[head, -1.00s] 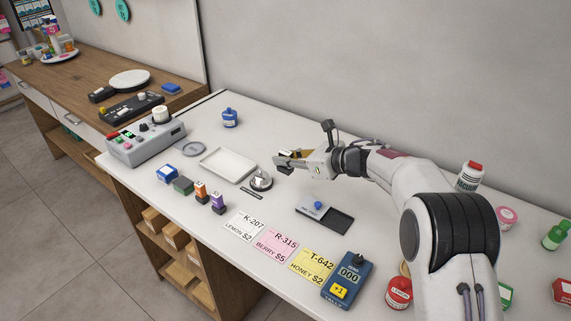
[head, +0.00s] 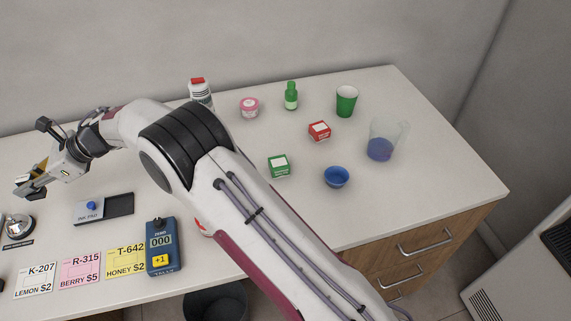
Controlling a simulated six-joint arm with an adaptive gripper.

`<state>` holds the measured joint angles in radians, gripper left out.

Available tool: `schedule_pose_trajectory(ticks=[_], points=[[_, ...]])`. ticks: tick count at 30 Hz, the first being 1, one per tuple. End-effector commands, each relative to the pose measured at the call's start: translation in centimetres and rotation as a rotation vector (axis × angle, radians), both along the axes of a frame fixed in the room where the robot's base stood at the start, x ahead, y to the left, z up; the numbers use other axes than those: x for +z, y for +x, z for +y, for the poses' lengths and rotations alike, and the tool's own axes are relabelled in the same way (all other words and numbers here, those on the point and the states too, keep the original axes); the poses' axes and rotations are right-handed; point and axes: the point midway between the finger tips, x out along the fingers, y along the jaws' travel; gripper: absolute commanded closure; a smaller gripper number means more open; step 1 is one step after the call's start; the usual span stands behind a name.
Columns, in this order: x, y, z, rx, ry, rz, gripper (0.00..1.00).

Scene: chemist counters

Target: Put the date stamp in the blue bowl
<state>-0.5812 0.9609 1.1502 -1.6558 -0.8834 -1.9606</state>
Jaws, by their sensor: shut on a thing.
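My gripper (head: 30,186) is at the far left of the head view, above the counter. It is shut on a small dark and amber thing (head: 41,167), taken to be the date stamp; the fingers hide much of it and its details are too small to read. The blue bowl (head: 336,178) stands upright on the right part of the counter, near its front edge. It looks empty. My gripper is far to the left of the bowl, with my arm stretching between them.
A green box (head: 279,166), a red box (head: 319,131) and a beaker with blue liquid (head: 381,147) stand around the bowl. A green cup (head: 346,101), a green bottle (head: 291,97) and a pink jar (head: 249,107) are behind. An ink pad (head: 90,209) and tally counter (head: 161,246) lie left.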

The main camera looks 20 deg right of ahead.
Motion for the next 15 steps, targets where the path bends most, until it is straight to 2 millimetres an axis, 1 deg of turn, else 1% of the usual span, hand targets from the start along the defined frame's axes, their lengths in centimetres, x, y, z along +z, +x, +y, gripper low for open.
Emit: schedule_pose_trajectory(ticks=[5, 8, 15], points=[[0.0, 1.9, -3.1, -0.018, 0.0, 0.0, 1.0], [-0.1, 3.2, -5.5, -0.03, 0.0, -0.001, 1.0], [-0.1, 6.2, -12.6, -0.061, 0.0, 0.0, 1.0]])
